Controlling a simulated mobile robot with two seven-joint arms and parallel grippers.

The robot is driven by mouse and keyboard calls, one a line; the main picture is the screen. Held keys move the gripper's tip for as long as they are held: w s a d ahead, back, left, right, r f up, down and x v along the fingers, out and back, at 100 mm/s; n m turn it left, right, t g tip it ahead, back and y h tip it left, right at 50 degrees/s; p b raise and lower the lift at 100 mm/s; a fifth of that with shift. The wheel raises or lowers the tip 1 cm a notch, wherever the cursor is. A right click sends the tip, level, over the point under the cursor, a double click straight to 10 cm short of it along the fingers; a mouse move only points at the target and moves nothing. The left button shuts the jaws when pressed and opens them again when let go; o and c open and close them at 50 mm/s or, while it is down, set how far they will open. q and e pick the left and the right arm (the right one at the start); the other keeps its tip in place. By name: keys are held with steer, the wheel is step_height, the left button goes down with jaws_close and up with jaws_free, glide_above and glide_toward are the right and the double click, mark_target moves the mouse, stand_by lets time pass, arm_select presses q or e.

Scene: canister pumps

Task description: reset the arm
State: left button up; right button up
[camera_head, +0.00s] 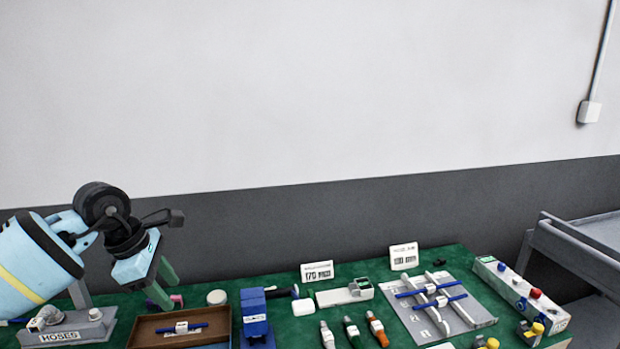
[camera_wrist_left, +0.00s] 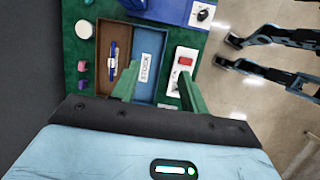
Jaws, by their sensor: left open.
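My left gripper (camera_head: 160,284) is raised over the left part of the green table, with its two green fingers apart and pointing down. In the left wrist view its fingers (camera_wrist_left: 158,90) are spread with nothing held between them. Below and beyond them is a brown tray (camera_wrist_left: 101,60) with a blue compartment and a label reading STOCK. A blue bar with a white tag (camera_wrist_left: 112,62) lies in the tray's brown compartment. In the head view the tray (camera_head: 140,331) sits below the gripper. My right gripper does not show in either view.
A grey HOSES block (camera_head: 75,329) stands at the left. A blue device (camera_head: 254,312) stands right of the tray. Several bottles lie at the front. A grey plate with blue bars (camera_head: 470,319) and a button box (camera_head: 520,293) stand right.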

arm_select(q)
steer(key=s+d+f+n+t+h, duration=0.1)
steer(key=s+d+f+n+h, duration=0.3)
steer(key=d, duration=0.3)
steer(key=s+d+f+n+h, duration=0.2)
steer(key=s+d+n+h, duration=0.2)
steer(key=d+h, duration=0.35)
steer(key=s+d+f+n+t+h, duration=0.1)
steer(key=s+d+f+n+h, duration=0.3)
steer(key=d, duration=0.4)
steer(key=s+a+f+n+t+y, duration=0.3)
steer(key=a+f+n+t+y, duration=0.3)
steer(key=n, duration=0.8)
steer(key=s+a+f+n+t+y, duration=0.5)
steer(key=f+n, duration=0.4)
steer(key=n, duration=0.5)
steer(key=s+a+f+n+g+y, duration=0.2)
steer(key=s+f+n, duration=0.3)
steer(key=s, duration=0.3)
steer(key=s+a+f+n+g+y, duration=0.3)
steer(key=s+f+n+g, duration=0.1)
steer(key=s+f, duration=0.4)
steer(key=shift+s+n+y+p, duration=0.35)
steer(key=shift+s+n+p, duration=0.05)
steer(key=shift+s, duration=0.35)
steer(key=shift+r, duration=0.1)
